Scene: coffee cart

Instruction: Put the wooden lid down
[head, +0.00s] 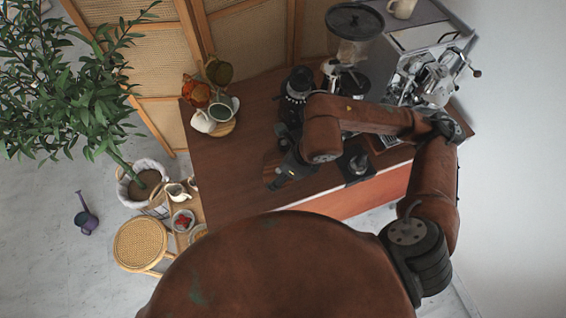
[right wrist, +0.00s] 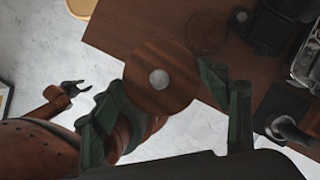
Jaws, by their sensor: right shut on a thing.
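The wooden lid (right wrist: 175,97) is a round brown disc with a pale round knob in its middle, seen face-on in the right wrist view. My right gripper (right wrist: 163,78) is shut on it, with a green finger at either side of the disc. In the head view my right gripper (head: 277,180) is over the counter's front part, and the lid is hard to make out against the brown wood. My left gripper (right wrist: 77,88) shows small at the left of the right wrist view, its prongs apart and empty, away from the lid. The head view does not show it.
The brown counter (head: 228,170) is bare left of my right gripper. A wooden tray with cups (head: 221,112) stands at its back left. A dark grinder-like device (head: 297,82) stands behind the gripper. The espresso machine (head: 430,80) is at the right. A plant and stool (head: 140,243) are on the left.

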